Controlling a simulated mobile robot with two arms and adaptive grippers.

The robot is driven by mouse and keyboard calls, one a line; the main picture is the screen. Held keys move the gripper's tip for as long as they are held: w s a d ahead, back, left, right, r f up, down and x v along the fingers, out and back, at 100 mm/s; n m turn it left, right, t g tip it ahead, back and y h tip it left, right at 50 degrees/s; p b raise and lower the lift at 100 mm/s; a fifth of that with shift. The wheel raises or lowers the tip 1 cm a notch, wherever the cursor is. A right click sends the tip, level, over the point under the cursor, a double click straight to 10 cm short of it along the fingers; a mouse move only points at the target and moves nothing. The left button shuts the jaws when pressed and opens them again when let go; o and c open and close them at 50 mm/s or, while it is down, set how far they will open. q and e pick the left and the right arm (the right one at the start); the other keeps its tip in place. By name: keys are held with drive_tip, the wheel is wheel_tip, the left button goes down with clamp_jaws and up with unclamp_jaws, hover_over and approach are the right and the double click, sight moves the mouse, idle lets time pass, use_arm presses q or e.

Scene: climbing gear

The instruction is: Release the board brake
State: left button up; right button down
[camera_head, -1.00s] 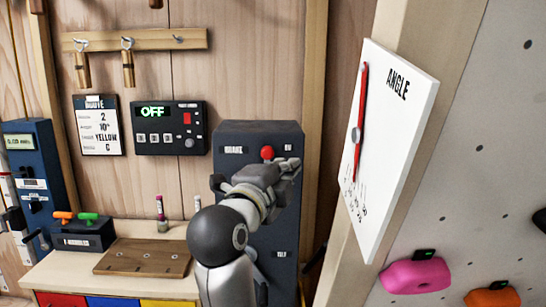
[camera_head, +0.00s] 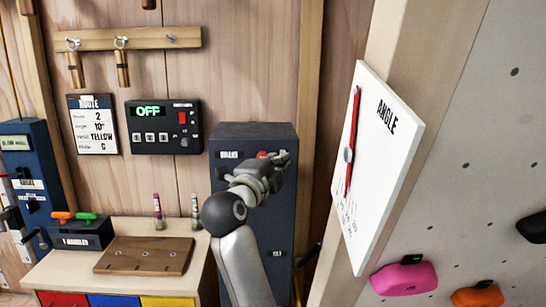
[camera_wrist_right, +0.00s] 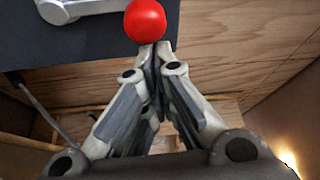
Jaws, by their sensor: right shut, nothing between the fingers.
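The brake box (camera_head: 285,210) is a tall dark blue-grey cabinet with a "BRAKE" label near its top. A red ball knob (camera_head: 262,154) shows near the top of its front, partly hidden by my right gripper (camera_head: 282,157). In the right wrist view the red ball (camera_wrist_right: 145,20) lies just beyond the fingertips of my right gripper (camera_wrist_right: 151,52), which are closed together with nothing between them. I cannot tell whether the fingertips touch the ball. A light grey bar (camera_wrist_right: 85,8) with a rounded end lies left of the ball. My left gripper is out of view.
A control panel (camera_head: 164,127) reading "OFF" hangs left of the box. A low cabinet with a brown board (camera_head: 145,256) stands at lower left. The white "ANGLE" plate (camera_head: 382,160) on a wooden post and the climbing wall (camera_head: 485,170) are at right.

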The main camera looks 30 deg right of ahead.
drive_tip(key=shift+d, duration=0.15)
drive_tip(key=shift+w+a+r+n+p, duration=0.15)
drive_tip(key=shift+a+n+p, duration=0.15)
drive_tip(key=shift+n+p, duration=0.15)
